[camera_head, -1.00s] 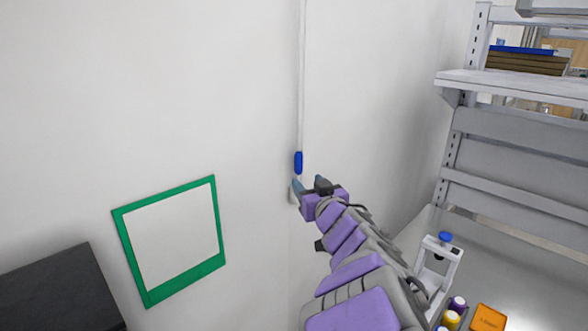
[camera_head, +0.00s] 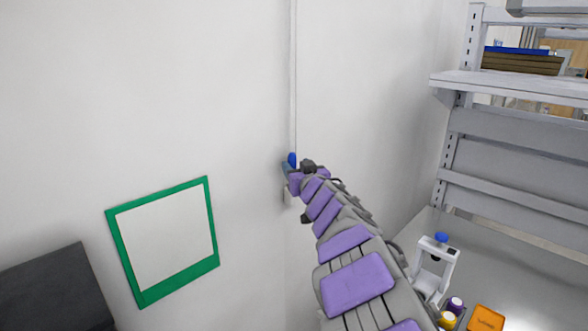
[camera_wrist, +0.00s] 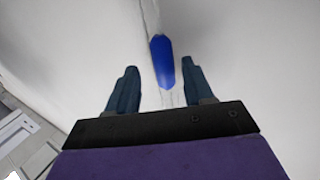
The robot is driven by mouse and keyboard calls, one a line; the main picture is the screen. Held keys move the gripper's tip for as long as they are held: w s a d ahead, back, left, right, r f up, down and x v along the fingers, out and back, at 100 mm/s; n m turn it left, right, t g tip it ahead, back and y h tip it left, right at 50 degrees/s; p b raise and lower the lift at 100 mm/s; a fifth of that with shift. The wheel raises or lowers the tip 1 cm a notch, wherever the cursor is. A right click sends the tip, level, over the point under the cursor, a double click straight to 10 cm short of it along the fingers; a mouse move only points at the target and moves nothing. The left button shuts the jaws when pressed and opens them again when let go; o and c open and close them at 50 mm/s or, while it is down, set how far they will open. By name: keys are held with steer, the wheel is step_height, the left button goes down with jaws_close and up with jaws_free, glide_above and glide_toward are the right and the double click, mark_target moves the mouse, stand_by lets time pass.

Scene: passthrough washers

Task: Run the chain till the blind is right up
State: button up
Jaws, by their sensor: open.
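A thin pale chain or cord (camera_head: 293,80) runs down the wall corner in the head view. A blue piece (camera_head: 292,158) sits on it. In the wrist view the blue piece (camera_wrist: 161,62) is long with a tapered lower end, and the pale strand (camera_wrist: 150,18) runs above and below it. My gripper (camera_head: 288,168) is at the blue piece, which it partly hides in the head view. In the wrist view my gripper (camera_wrist: 158,82) is open, with one finger on each side of the blue piece and gaps between. The blind itself is not in view.
Grey shelving (camera_head: 505,84) stands at right. A bench (camera_head: 500,258) holds a white stand (camera_head: 435,268), an orange box (camera_head: 487,318) and small jars (camera_head: 449,319).

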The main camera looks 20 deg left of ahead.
steer(key=shift+w+a+f, duration=0.2)
steer(key=shift+a, duration=0.5)
steer(key=shift+s+a, duration=0.15)
steer(key=shift+c, duration=0.8)
steer(key=shift+w+d, duration=0.25)
steer(key=shift+d, duration=0.15)
steer(key=c, duration=0.4)
steer(key=shift+s, duration=0.1)
jaws_close()
